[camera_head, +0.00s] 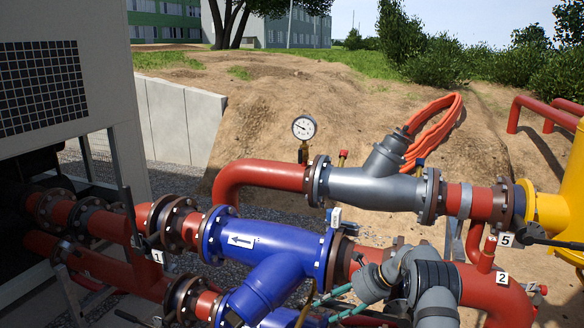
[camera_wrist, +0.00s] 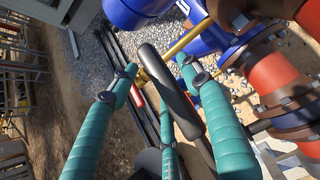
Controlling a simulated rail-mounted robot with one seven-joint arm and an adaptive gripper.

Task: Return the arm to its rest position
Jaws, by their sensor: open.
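My gripper (camera_wrist: 158,68) has teal-wrapped fingers and is open in the wrist view. A dark lever handle (camera_wrist: 172,92) runs lengthwise through the space between the fingers. The fingers stand on either side of it, and I cannot tell whether any finger touches it. In the head view my grey arm enters at the bottom, right of centre. My gripper (camera_head: 318,303) there points left, just right of the lower part of the blue pipe fitting (camera_head: 262,250). The lever is hard to make out in the head view.
Red pipes (camera_head: 262,174), a grey strainer body (camera_head: 372,188) and a yellow fitting (camera_head: 550,212) crowd around the arm. A pressure gauge (camera_head: 304,127) stands above the pipes. A chiller cabinet (camera_head: 50,80) is at left. Open dirt lies behind the pipes.

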